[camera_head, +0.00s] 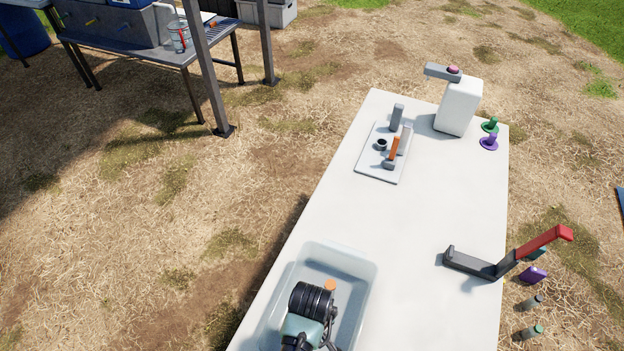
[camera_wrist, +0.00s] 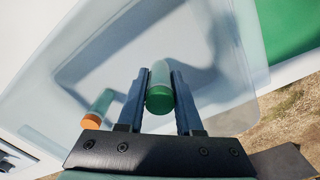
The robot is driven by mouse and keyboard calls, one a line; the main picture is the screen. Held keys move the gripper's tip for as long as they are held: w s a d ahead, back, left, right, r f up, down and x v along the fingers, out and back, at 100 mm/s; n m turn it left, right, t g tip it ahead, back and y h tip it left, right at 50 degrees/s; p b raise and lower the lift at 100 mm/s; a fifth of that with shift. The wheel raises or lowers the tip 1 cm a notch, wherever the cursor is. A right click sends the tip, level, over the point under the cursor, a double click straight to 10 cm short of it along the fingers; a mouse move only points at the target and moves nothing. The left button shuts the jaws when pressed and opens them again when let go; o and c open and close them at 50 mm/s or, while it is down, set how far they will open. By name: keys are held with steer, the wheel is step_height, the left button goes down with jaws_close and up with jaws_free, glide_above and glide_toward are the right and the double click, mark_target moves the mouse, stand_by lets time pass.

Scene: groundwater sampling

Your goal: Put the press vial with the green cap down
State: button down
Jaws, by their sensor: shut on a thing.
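The press vial with the green cap (camera_wrist: 159,97) is held between the two fingers of my gripper (camera_wrist: 160,80) in the wrist view. Its green cap faces the camera. My gripper is shut on it, over the clear bin (camera_head: 358,290) on the white table. A vial with an orange cap (camera_wrist: 91,121) lies in the bin to the left of my fingers; its orange cap also shows in the head view (camera_head: 330,285). In the head view my dark wrist hides the held vial. I cannot tell whether the held vial touches the bin floor.
The white table (camera_head: 400,230) is clear in the middle. A red-handled tool (camera_head: 510,258) lies at its right edge, near vials (camera_head: 530,303) and a purple item (camera_head: 533,275). A small tray (camera_head: 375,165) and a white device (camera_head: 459,107) stand at the back.

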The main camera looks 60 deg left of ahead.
steer(key=shift+f, duration=1.4)
steer(key=shift+f, duration=0.15)
steer(key=c, duration=0.6)
jaws_free()
step_height(320, 180, up, 12)
steer(key=shift+r+p, duration=0.15)
steer(key=shift+p, duration=0.25)
